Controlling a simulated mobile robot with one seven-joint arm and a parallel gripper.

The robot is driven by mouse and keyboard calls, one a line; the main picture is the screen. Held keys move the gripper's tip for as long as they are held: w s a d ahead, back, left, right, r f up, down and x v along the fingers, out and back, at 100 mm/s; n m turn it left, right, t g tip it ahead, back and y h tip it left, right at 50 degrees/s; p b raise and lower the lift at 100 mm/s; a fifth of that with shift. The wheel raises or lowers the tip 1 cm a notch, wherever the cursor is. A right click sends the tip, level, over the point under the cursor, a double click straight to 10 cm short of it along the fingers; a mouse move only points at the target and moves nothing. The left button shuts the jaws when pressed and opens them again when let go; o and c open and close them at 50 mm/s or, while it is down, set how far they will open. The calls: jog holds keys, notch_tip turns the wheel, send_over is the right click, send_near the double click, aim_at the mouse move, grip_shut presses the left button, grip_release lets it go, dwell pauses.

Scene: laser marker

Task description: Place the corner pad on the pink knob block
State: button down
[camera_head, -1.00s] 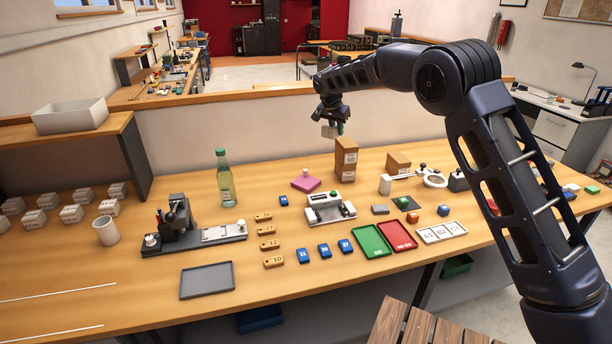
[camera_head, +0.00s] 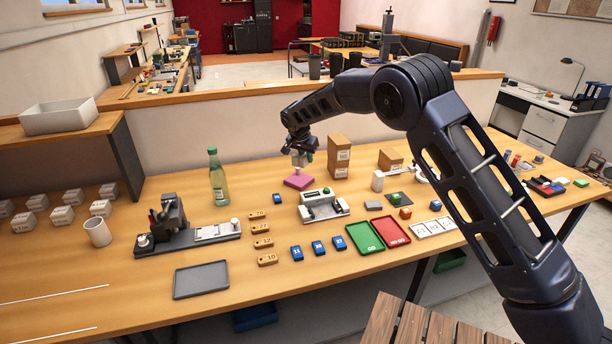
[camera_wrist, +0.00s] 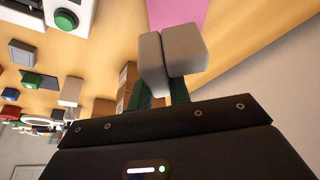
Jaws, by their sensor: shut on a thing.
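The pink knob block (camera_head: 298,182) lies flat on the bench left of the tall cardboard box. A slim pale knob stands up from it, and its top is hard to make out beneath my gripper. My gripper (camera_head: 301,156) is shut on the light grey corner pad (camera_head: 299,161) and holds it directly above the pink block, near the knob. I cannot tell whether pad and knob touch. In the wrist view the corner pad (camera_wrist: 184,46) shows as two chunky grey parts at my green fingers. Part of the pink block (camera_wrist: 178,12) shows behind it.
A tall cardboard box (camera_head: 339,155) stands close on the right. A white device with a green button (camera_head: 323,206) is just in front, and a blue block (camera_head: 277,198) lies to the left. A green bottle (camera_head: 218,180) stands further left.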

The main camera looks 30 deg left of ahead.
aim_at(302, 158)
jog(key=shift+f, duration=4.2)
jog(key=shift+f, duration=0.1)
jog(key=c, duration=1.3)
grip_release()
jog(key=v, duration=1.2)
